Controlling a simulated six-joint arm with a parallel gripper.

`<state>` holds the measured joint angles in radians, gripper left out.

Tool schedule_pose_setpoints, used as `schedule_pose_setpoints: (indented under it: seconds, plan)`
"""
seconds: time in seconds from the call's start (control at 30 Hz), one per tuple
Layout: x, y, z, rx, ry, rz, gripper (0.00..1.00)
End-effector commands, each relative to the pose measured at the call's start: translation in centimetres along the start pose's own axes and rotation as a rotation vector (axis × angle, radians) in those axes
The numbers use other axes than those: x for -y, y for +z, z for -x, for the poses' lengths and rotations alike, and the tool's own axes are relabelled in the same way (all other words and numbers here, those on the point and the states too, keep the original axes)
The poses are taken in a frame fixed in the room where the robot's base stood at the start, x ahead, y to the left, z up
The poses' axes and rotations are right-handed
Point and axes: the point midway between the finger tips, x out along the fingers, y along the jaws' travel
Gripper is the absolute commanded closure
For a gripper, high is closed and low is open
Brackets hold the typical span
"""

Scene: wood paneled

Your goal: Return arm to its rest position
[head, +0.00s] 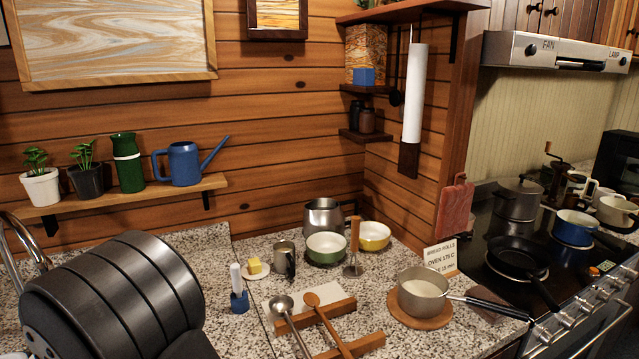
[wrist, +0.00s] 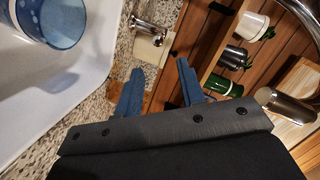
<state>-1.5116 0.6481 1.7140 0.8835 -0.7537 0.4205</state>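My gripper (wrist: 160,68) shows in the wrist view. Its two blue fingers stand apart with nothing held between them. Behind them are the speckled counter and the wood wall. In the head view, a large dark ribbed part of my own arm fills the lower left, and my gripper's fingers are not visible there.
In the wrist view, a white basin (wrist: 70,85) holding a blue round item (wrist: 48,20) lies at left. A shelf (head: 120,199) with plants and a blue watering can (head: 184,164) runs along the wall. A saucepan (head: 422,293) and bowls stand on the counter right of my arm.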

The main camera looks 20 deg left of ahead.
Motion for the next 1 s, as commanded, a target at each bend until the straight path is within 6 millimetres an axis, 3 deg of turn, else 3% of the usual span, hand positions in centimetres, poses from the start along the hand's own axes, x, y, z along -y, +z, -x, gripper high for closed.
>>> schedule_pose_setpoints:
  seconds: [0.4, 0.6, 0.8, 1.0]
  plan:
    - [-0.2, 0.0, -8.6, -0.001, 0.002, 0.001, 0.64]
    - [-0.2, 0.0, -11.8, 0.000, 0.002, 0.001, 0.64]
    - [-0.1, 0.0, -13.4, 0.001, 0.001, 0.000, 0.64]
    - [-0.1, 0.0, -13.5, 0.005, -0.002, 0.002, 0.64]
